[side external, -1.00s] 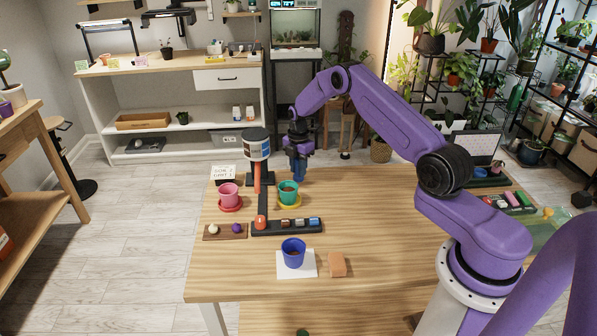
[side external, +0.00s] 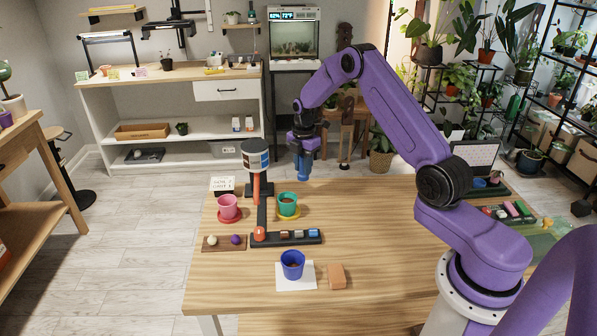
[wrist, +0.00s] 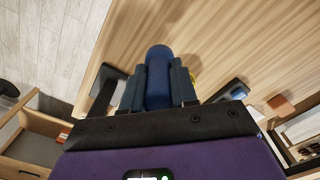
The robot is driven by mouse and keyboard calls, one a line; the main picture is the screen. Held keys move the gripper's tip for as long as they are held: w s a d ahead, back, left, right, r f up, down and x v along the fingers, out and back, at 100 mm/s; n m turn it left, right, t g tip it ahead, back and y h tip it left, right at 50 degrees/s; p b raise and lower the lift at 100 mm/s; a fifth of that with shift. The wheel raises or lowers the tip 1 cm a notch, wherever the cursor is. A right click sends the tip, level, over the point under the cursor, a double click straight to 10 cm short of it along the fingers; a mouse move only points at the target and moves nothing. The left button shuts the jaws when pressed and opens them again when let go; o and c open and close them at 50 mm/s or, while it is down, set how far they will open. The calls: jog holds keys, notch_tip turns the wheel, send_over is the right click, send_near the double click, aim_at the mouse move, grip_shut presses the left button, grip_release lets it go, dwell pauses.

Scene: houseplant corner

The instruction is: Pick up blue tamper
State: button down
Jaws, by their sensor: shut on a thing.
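My gripper (side external: 304,148) is shut on the blue tamper (side external: 304,168), which hangs below the fingers. The tamper is held near the table's far edge, to the right of the green pot (side external: 288,201); its clearance over the table is hard to judge. In the wrist view the tamper (wrist: 158,78) shows as a rounded blue cylinder squeezed between both dark fingers. Part of it is hidden by the gripper.
A press-like stand (side external: 256,152) rises left of my gripper. A pink pot (side external: 228,206), a dark tool rack (side external: 286,240), a blue pot (side external: 292,262) and an orange block (side external: 337,276) sit on the table (side external: 390,225). The table's middle right is clear.

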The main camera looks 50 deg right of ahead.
jog(key=s+a+r, duration=0.3)
jog(key=s+r, duration=0.3)
jog(key=s, duration=0.4)
jog(key=shift+w+a+f, duration=1)
jog(key=shift+w+a, duration=0.15)
jog(key=shift+w, duration=0.2)
jog(key=shift+w+a+f, duration=1.05)
jog(key=shift+w+a, duration=0.1)
jog(key=shift+w, duration=0.15)
jog(key=shift+w+a+f, duration=1)
jog(key=shift+w+a, duration=0.15)
jog(key=shift+w, duration=0.2)
jog(key=shift+f, duration=1.45)
notch_tip(320, 180, up, 7)
jog(key=shift+r, duration=0.2)
dwell(1.1)
